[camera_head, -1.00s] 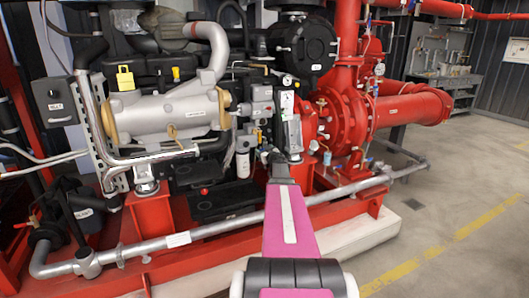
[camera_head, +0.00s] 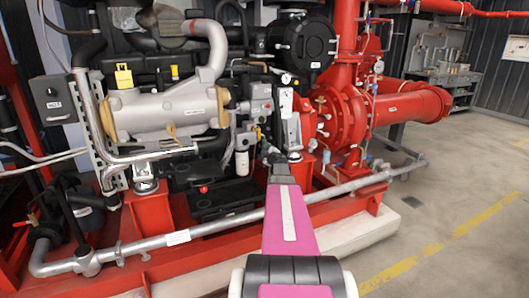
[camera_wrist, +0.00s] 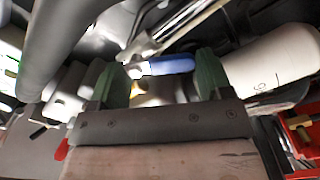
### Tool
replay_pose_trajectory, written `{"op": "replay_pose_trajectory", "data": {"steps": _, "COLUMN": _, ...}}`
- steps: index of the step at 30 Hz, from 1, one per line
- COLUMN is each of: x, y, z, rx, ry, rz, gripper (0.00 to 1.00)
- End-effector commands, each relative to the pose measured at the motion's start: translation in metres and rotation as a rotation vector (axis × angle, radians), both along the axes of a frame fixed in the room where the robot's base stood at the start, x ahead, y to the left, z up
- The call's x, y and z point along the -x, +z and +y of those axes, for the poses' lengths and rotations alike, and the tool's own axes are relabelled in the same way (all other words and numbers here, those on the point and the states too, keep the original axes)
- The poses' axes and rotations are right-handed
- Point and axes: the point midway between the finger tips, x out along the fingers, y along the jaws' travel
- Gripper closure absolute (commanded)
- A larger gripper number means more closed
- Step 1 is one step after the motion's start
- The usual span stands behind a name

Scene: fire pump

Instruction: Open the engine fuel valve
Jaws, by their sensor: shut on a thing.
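A blue valve handle (camera_wrist: 172,65) shows in the wrist view between the green fingertips of my gripper (camera_wrist: 158,74). A metal fitting with a little yellow lies just behind and below the handle. In the head view my gripper (camera_head: 274,156) reaches into the engine's front, right of the white filter canister (camera_head: 242,163). The handle is hidden there by the gripper and engine parts.
The white canister also fills the right of the wrist view (camera_wrist: 275,60). A silver pipe (camera_head: 225,222) runs low before the engine. The red pump (camera_head: 345,120) stands right; open floor lies beyond.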

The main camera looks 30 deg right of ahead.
Motion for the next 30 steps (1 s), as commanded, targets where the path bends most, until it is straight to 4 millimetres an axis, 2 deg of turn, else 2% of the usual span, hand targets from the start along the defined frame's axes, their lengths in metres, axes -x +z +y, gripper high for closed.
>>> {"op": "replay_pose_trajectory", "data": {"steps": 15, "x": 0.001, "y": -0.005, "z": -0.009, "rx": 0.419, "ry": -0.001, "rz": 0.026, "gripper": 0.51}}
{"op": "replay_pose_trajectory", "data": {"steps": 30, "x": 0.002, "y": -0.006, "z": -0.012, "rx": 0.563, "ry": 0.001, "rz": 0.034, "gripper": 0.51}}
